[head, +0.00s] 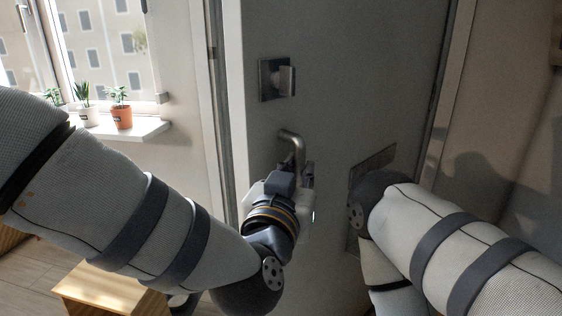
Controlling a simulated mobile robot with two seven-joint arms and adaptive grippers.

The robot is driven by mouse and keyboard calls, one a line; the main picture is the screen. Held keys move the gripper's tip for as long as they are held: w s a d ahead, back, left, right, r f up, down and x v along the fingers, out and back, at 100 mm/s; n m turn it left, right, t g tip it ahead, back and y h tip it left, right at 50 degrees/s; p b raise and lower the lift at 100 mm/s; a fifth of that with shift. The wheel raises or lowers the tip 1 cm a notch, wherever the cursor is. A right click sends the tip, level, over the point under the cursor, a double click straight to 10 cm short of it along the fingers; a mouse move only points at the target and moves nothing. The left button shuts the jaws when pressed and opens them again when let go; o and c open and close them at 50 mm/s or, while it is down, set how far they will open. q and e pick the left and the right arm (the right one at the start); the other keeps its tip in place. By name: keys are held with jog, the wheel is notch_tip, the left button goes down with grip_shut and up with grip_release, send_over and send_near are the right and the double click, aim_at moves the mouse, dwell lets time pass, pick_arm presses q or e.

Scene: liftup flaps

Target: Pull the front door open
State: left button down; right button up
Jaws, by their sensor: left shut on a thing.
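The front door (350,70) is a grey panel filling the middle of the head view. Its metal handle (292,140) is a bent bar near the door's left side. My left gripper (299,172) is at the handle and shut on it; the wrist hides the lower part of the grip. A square lock plate with a knob (277,79) is above the handle. My right arm crosses in front of the door's lower right, and its gripper is out of sight. I cannot tell whether the door stands ajar.
A window sill (150,130) with potted plants (120,110) is at the left. A low wooden piece of furniture (100,290) stands on the floor at lower left. A metal plate (376,160) on the door is partly hidden by my right arm. A wall is at the right.

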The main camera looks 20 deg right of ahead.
pick_arm(q)
jog(key=shift+s+d+y, duration=0.3)
jog(key=shift+s+d, duration=0.2)
jog(key=shift+s, duration=0.35)
jog(key=shift+r, duration=0.1)
jog(key=c, duration=1.6)
grip_release()
jog(key=shift+o, duration=0.2)
jog(key=v, duration=1.2)
